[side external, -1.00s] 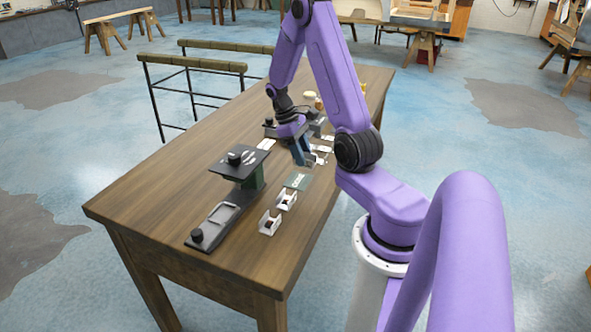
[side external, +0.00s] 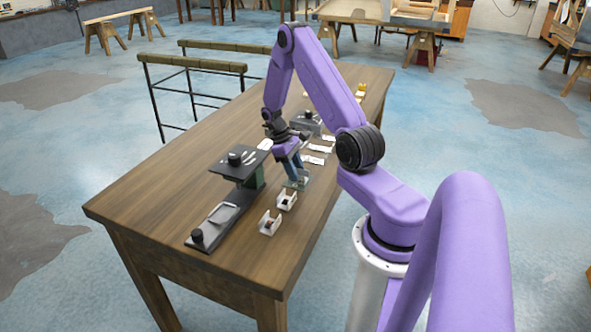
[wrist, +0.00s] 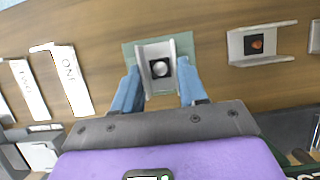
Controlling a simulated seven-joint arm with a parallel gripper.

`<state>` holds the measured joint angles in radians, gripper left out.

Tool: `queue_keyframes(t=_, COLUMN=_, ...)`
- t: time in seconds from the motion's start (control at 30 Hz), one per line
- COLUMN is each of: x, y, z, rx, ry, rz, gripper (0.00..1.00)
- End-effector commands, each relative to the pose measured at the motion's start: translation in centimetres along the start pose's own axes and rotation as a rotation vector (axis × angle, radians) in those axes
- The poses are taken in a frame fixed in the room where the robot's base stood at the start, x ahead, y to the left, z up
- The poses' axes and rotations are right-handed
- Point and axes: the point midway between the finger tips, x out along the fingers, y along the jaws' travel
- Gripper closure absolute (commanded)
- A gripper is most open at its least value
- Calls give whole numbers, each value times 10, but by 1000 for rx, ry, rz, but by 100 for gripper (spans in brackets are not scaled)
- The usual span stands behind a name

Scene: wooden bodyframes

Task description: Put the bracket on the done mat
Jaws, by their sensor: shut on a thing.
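My gripper (side external: 297,180) points down over the green done mat (wrist: 130,52) on the table. In the wrist view its two blue fingers (wrist: 160,88) stand on either side of a pale grey U-shaped bracket and are shut on it. The bracket (wrist: 145,70) has a black square with a silver disc in its channel. It lies over the mat, whose green edges show around it. I cannot tell whether the bracket touches the mat. In the side view my fingers mostly hide the bracket and cover part of the mat.
Two other pale brackets (side external: 286,201) (side external: 269,222) stand just in front of the mat; one shows a reddish spot (wrist: 257,44). White label cards (wrist: 67,78) lie on the other side. A dark raised stand (side external: 238,172) and a black fixture (side external: 215,224) are to the left.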

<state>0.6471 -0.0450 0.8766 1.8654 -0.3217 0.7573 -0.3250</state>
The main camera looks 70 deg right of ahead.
Motion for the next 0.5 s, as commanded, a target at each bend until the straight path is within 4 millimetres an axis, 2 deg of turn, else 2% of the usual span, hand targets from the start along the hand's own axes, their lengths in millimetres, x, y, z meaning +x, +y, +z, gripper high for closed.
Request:
queue_keyframes(t=0.27, x=2, y=0, z=-1, rx=1, ry=0, rz=0, gripper=94)
queue_keyframes(t=0.3, x=2, y=0, z=-1, rx=1, ry=1, rz=0, gripper=52)
queue_keyframes(t=0.37, x=2, y=0, z=-1, rx=1, ry=1, rz=0, gripper=33)
queue_keyframes(t=0.5, x=2, y=0, z=-1, rx=1, ry=0, rz=0, gripper=33)
